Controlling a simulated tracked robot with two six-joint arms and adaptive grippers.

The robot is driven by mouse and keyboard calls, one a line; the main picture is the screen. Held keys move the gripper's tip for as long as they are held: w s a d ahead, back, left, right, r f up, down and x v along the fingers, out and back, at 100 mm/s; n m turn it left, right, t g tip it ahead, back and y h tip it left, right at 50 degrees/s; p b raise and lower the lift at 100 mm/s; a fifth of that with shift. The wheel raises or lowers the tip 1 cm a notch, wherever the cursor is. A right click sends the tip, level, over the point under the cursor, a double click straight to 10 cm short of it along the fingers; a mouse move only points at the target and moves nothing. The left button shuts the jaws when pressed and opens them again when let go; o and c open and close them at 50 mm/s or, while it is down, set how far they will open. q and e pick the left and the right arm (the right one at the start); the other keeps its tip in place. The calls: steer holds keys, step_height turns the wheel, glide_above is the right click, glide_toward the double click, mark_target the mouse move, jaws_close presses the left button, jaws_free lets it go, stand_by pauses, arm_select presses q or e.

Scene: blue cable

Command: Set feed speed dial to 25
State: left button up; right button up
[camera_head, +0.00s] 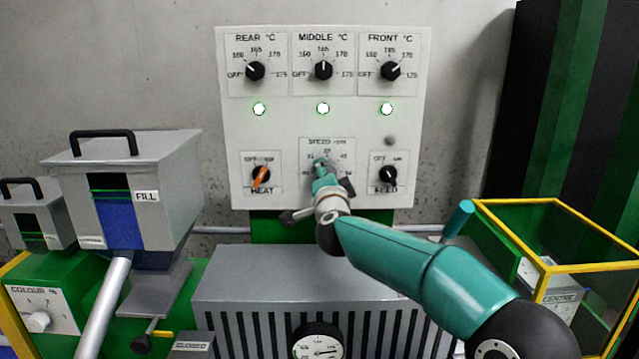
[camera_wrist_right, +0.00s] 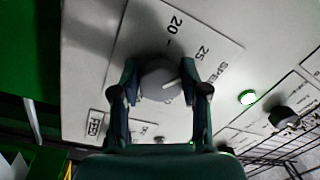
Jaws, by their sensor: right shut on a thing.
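The feed speed dial panel (camera_head: 312,148), marked SPEED, sits at the lower middle of the white control board. My right gripper (camera_head: 322,168) reaches it from below and covers most of the knob in the head view. In the right wrist view, the dark round speed knob (camera_wrist_right: 160,78) lies between the two fingers of my right gripper (camera_wrist_right: 160,92), which are shut on it. The knob's white pointer line (camera_wrist_right: 172,84) points to the right, roughly toward the printed 25 (camera_wrist_right: 203,52). The exact alignment is hard to tell. The 20 (camera_wrist_right: 175,22) shows above. My left gripper is not in view.
The orange HEAT knob (camera_head: 261,176) is left of the speed dial and the black FEED knob (camera_head: 388,175) is right. Three temperature knobs and lit green lamps are above. A grey ribbed housing (camera_head: 290,270) stands below; a grey hopper (camera_head: 130,190) is at left.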

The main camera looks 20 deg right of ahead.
steer(key=shift+m, duration=0.5)
steer(key=o, duration=1.1)
steer(key=shift+d, duration=0.1)
steer(key=v, duration=1.2)
steer(key=shift+f, duration=0.1)
